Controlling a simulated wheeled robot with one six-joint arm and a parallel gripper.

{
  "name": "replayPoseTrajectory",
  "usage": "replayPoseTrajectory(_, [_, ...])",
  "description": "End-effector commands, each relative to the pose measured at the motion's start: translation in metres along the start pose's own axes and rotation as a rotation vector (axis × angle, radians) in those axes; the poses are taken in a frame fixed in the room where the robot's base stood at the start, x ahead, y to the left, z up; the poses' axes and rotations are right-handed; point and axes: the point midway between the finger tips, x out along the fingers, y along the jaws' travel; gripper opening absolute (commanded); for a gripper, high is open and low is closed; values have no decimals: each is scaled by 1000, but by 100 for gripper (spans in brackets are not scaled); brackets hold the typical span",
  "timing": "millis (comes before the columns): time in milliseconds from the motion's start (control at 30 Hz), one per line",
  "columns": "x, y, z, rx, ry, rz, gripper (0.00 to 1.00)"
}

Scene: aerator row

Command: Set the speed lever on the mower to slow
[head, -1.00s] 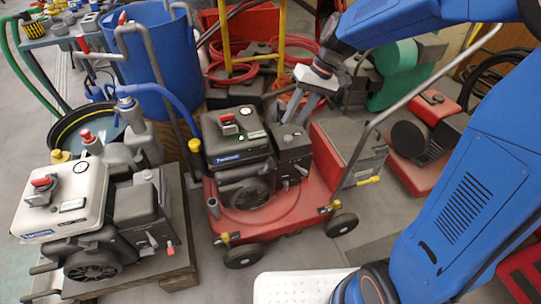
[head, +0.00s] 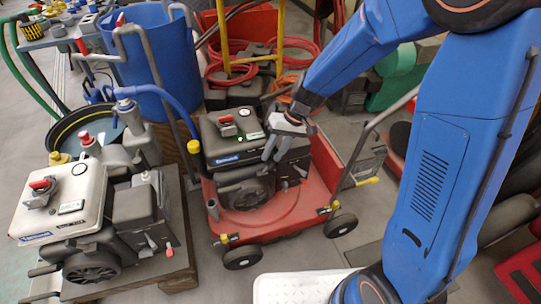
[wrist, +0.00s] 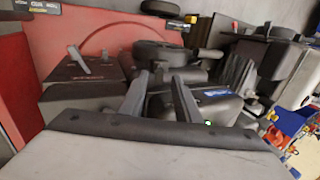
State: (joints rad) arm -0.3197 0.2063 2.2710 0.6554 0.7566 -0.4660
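The mower has a red deck (head: 285,222) and a black engine (head: 232,138) with a red-topped knob. A small grey lever (head: 301,172) sits on the dark box at the engine's right side; it looks like the speed lever. In the wrist view a grey lever (wrist: 78,61) stands up from a dark face with small red lettering, left of my fingers. Its setting marks are too small to read. My gripper (head: 271,158) is over the engine's right part, fingers pointing down and apart. In the wrist view my gripper (wrist: 162,92) is open, with nothing held between the fingers.
A white-topped engine (head: 65,205) stands on a wooden pallet (head: 180,262) at left. A blue barrel (head: 150,65) and a red bin (head: 255,22) with hoses stand behind. The mower's grey handle (head: 362,140) rises at right, near my arm. Floor shows between mower and pallet.

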Motion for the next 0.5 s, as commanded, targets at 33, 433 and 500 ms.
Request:
replayPoseTrajectory(33, [4, 0, 0, 0, -1, 1, 30])
replayPoseTrajectory(433, [10, 0, 0, 0, 0, 0, 30])
replayPoseTrajectory(500, [10, 0, 0, 0, 0, 0, 13])
